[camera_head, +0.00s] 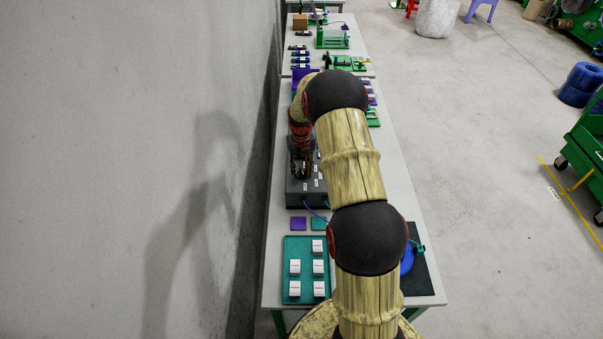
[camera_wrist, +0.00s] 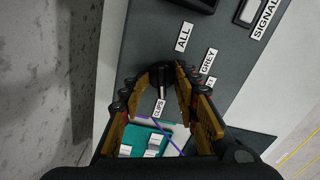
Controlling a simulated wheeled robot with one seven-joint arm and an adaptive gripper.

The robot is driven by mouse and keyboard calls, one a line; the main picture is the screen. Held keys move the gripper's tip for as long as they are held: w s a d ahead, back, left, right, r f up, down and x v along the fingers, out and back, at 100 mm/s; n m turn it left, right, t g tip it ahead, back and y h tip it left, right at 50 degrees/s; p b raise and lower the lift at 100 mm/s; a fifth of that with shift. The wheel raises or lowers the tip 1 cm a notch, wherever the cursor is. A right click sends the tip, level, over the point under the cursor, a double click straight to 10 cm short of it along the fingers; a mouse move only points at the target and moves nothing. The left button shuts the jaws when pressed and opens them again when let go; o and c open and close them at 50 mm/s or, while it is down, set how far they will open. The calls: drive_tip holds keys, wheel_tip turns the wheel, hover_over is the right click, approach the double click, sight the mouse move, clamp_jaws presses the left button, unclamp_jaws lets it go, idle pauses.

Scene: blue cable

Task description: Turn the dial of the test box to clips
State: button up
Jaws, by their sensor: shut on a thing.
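The test box (camera_head: 297,199) is a dark grey box on the table by the wall. Its panel (camera_wrist: 150,32) fills much of the wrist view, with labels ALL (camera_wrist: 184,37), GREY (camera_wrist: 208,61) and CLIPS (camera_wrist: 159,107); another label is partly hidden by a finger. The black dial (camera_wrist: 156,74) sits between my fingers, and its white pointer mark (camera_wrist: 162,92) points down at the CLIPS label. My gripper (camera_wrist: 155,79) is shut on the dial, one finger on each side. In the head view my gripper (camera_head: 301,165) is over the box and the dial cannot be made out.
A teal tray (camera_head: 305,245) with several white blocks lies in front of the box, beside a purple square (camera_head: 298,223). A purple cable (camera_wrist: 168,137) runs from the box. The wall (camera_head: 150,150) is close on the left. My arm hides the table's middle.

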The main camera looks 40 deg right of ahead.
drive_tip(key=shift+s+f, duration=0.2)
drive_tip(key=shift+o, duration=0.9)
drive_tip(key=shift+c, duration=0.2)
drive_tip(key=shift+r, duration=0.1)
drive_tip(key=shift+w+r+p, duration=0.2)
drive_tip(key=shift+r+p, duration=1.65)
drive_tip(key=shift+r, duration=1.8)
drive_tip(key=shift+f, duration=0.1)
drive_tip(key=shift+c, duration=0.4)
